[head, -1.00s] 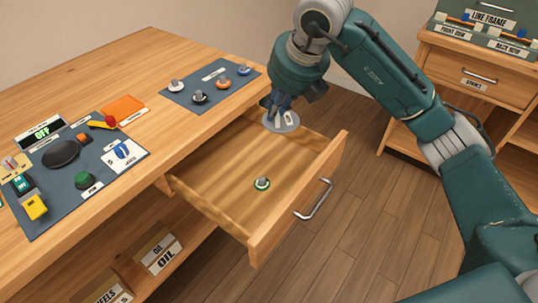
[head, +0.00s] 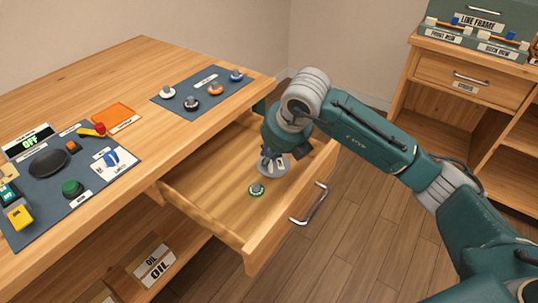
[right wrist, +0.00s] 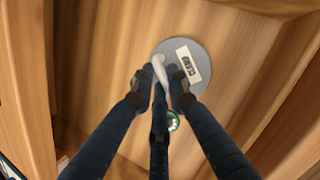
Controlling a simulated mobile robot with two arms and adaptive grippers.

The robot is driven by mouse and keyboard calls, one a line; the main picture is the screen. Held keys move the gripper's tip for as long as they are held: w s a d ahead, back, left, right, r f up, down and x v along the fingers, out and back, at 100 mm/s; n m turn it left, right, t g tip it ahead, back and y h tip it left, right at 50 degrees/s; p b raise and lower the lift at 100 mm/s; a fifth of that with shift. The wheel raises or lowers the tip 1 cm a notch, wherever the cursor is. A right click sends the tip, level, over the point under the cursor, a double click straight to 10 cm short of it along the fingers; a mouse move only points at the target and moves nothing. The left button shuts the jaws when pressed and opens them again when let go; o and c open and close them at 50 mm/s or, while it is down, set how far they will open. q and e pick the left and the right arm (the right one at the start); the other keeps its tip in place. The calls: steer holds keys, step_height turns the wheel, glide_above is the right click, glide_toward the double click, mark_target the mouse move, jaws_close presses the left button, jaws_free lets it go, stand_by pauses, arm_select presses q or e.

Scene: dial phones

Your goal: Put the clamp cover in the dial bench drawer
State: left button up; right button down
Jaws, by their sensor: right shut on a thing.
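The clamp cover (head: 264,171) is a grey disc with a white label; the label shows in the right wrist view (right wrist: 189,62). My right gripper (head: 273,157) points down and is shut on the cover's small grey handle. The cover is inside the outline of the open dial bench drawer (head: 218,197), low over its wooden floor. I cannot tell whether it touches the floor. The right gripper also shows in the right wrist view (right wrist: 165,85). My left gripper is not in view.
A green-rimmed round part (head: 257,190) with a grey knob lies in the drawer just in front of the cover. The drawer front with its metal handle (head: 309,204) stands out over the floor. A mat with several knobs (head: 203,92) lies on the bench top.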

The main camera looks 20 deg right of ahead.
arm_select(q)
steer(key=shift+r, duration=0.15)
arm_select(e)
steer(key=c, duration=1.7)
jaws_free()
steer(key=shift+r, duration=0.25)
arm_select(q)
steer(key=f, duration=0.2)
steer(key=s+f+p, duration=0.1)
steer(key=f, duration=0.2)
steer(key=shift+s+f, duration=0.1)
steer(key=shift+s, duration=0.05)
arm_select(e)
steer(key=v, duration=1.1)
steer(key=shift+s+r, duration=0.15)
steer(key=shift+r, duration=0.15)
